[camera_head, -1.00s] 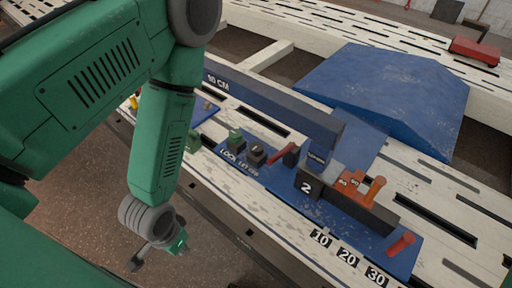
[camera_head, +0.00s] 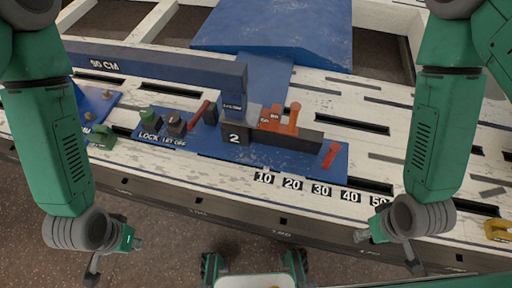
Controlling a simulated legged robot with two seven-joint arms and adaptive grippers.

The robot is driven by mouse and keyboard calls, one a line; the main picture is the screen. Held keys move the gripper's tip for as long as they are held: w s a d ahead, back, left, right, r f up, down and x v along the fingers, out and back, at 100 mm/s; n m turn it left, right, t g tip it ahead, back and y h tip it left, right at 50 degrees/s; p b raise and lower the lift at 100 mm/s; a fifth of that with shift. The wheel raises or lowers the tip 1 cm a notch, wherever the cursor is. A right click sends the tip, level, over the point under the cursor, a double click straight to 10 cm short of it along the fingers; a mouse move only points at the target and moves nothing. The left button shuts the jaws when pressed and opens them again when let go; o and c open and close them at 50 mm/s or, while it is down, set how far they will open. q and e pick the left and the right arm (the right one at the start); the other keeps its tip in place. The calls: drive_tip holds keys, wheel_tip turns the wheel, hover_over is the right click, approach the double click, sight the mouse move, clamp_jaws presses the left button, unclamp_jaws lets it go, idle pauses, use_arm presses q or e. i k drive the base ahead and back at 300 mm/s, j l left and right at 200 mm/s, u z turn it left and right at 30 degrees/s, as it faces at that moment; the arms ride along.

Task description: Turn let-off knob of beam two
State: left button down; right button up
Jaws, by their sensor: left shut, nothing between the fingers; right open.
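Beam two's blue plate (camera_head: 215,146) lies on the white bench, with a dark block marked 2 (camera_head: 236,138) on it. The let-off knob (camera_head: 175,124) is a small dark knob with a grey top, above the LET OFF label. A green lock knob (camera_head: 148,117) stands left of it and a red lever (camera_head: 198,114) right of it. My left gripper (camera_head: 128,240) is shut and empty, low in front of the bench, below and left of the knob. My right gripper (camera_head: 370,236) is open and empty near the bench's front edge, far right of the knob.
A long blue-grey beam (camera_head: 150,67) marked 90 CM runs behind the knobs. Orange pieces (camera_head: 280,118) and a red handle (camera_head: 331,154) stand to the right. Another green knob (camera_head: 101,137) is at the left. A blue wedge (camera_head: 275,32) lies behind.

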sight(174, 120)
drive_tip(key=j+z, duration=0.35)
drive_tip(key=j, duration=0.2)
drive_tip(key=j+z, duration=0.35)
drive_tip(key=j, duration=0.2)
drive_tip(key=j+z, duration=0.3)
drive_tip(key=j, duration=0.25)
